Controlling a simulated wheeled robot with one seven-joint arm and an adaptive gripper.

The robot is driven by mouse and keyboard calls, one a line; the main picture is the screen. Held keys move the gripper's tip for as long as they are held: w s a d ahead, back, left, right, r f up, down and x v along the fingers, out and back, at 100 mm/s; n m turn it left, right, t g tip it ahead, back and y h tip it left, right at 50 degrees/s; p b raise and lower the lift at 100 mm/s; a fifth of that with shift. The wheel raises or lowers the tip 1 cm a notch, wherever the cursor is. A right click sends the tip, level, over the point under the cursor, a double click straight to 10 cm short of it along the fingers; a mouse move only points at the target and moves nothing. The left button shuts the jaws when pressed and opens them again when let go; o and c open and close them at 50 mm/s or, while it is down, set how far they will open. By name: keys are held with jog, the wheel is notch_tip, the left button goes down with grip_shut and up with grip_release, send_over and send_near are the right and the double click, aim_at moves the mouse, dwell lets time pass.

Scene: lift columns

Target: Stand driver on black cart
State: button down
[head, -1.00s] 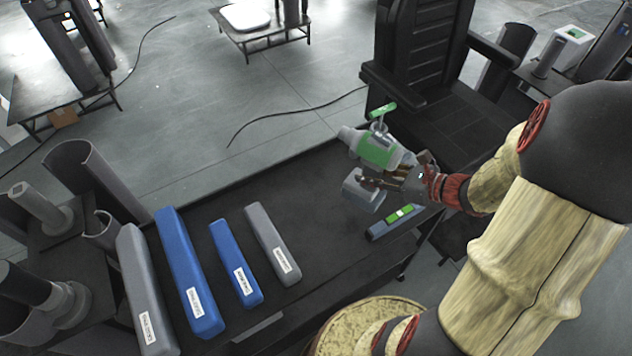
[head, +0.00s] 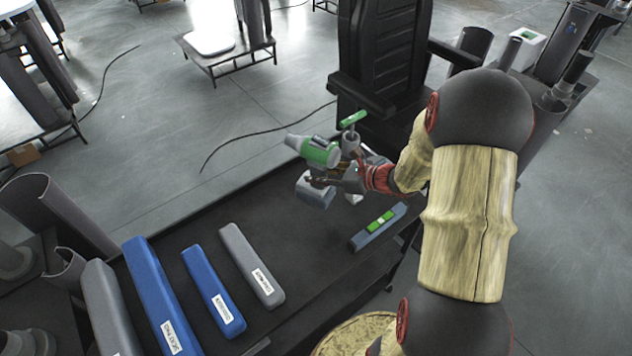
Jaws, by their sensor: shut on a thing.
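The driver (head: 316,151), green and grey with a pale nose, is in my gripper (head: 340,178). The gripper is shut on it around the grip. The driver is roughly upright, its nose pointing left and its blue-grey base (head: 314,190) at the bottom. It is over the far right part of the black cart (head: 285,200). I cannot tell whether the base touches the cart top. My fingers hide part of the grip.
On the cart lie a grey bar (head: 248,262), blue bars (head: 212,288) and a blue-grey block with a green top (head: 380,225). A green T-handle (head: 353,119) shows just behind the driver. A black chair (head: 385,70) stands behind. The cart's middle is clear.

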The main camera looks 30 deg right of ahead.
jog(key=shift+w+f, duration=0.25)
jog(key=shift+w+f+b, duration=0.15)
jog(key=shift+f+b, duration=0.6)
jog(key=shift+f, duration=0.8)
jog(key=shift+f, duration=0.2)
jog(key=c, duration=1.4)
grip_release()
